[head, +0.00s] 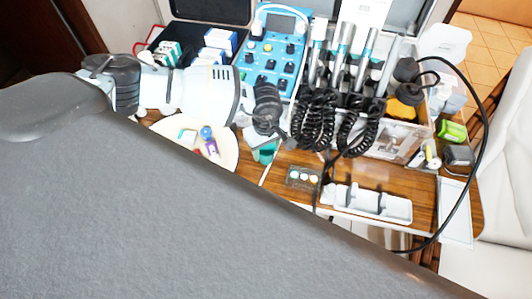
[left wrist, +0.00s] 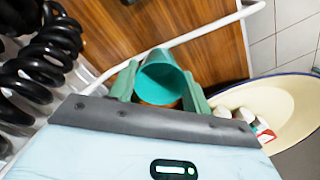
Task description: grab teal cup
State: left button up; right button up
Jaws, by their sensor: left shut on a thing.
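The teal cup (left wrist: 160,78) shows in the left wrist view with its round opening facing the camera. My left gripper (left wrist: 161,92) has its green fingers on either side of the cup and is shut on it. In the head view my left gripper (head: 262,146) points down at the wooden table, beside the cream dish; the cup there is mostly hidden and hard to tell from the fingers. My right gripper is in neither view.
A cream dish (head: 168,127) with small coloured items is left of the gripper. A small tray (head: 303,177) and a white holder (head: 375,203) lie to the right.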

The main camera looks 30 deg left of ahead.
pick_arm(q)
jog(key=shift+r, duration=0.15)
jog(key=shift+r, duration=1.3)
jog(key=s+r, duration=0.2)
jog(key=s, duration=1.3)
jog(key=shift+s+d+p, duration=0.35)
jog(key=shift+s, duration=0.05)
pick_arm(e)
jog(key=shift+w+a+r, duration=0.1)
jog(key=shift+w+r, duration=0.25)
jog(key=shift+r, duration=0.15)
pick_arm(q)
jog(key=shift+s+r, duration=0.1)
